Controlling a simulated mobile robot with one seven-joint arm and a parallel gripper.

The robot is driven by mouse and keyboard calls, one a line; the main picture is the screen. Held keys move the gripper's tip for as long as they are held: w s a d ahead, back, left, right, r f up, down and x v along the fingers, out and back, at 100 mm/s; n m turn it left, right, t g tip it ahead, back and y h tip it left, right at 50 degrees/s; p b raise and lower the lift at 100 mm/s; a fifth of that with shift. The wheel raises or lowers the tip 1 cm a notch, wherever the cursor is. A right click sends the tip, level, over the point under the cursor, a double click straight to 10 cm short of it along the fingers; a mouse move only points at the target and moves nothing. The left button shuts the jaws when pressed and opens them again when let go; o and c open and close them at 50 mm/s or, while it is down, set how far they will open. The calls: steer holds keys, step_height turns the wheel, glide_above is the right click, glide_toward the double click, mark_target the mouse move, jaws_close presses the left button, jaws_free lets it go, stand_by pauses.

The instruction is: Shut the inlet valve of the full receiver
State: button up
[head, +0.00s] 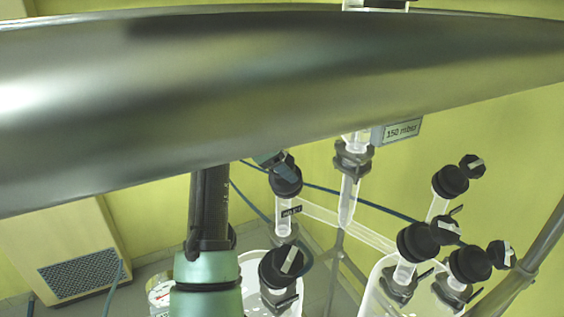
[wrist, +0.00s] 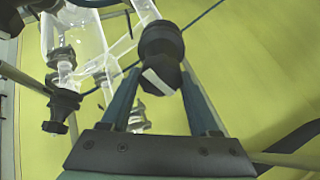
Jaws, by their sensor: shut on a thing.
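My gripper (wrist: 160,82) is shut on a black valve knob (wrist: 162,42), one finger on each side of its white-striped handle. The stripe lies diagonally in the wrist view. In the head view this knob (head: 286,180) sits on top of a clear tube with a small dark label (head: 291,211), too small to read surely. Only a teal bit of my gripper (head: 268,158) shows there; the rest is behind the large metal cylinder. The tube leads down toward a left white receiver (head: 256,264). A right receiver (head: 375,285) stands beside it. I cannot tell how full either is.
Another striped valve (head: 282,267) sits just below the held one. Several more black valves, one of them here (head: 418,241), cluster at the right. A clear slanted tube (head: 345,226) and a blue hose (head: 370,203) run nearby. The metal cylinder (head: 250,90) crosses the upper view.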

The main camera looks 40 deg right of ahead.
steer(key=m, duration=0.4)
steer(key=shift+r+m+g+y, duration=0.1)
steer(key=shift+m+g+y, duration=0.2)
steer(key=shift+m+g, duration=0.1)
steer(key=shift+m+g+y+p, duration=0.3)
steer(key=shift+m+y+p, duration=0.1)
steer(key=shift+m, duration=1.2)
steer(key=o, duration=1.4)
steer(key=shift+a, duration=0.1)
steer(key=p+v, duration=0.1)
steer(key=v, duration=1.1)
steer(key=shift+a+r, duration=0.25)
steer(key=shift+r, duration=0.05)
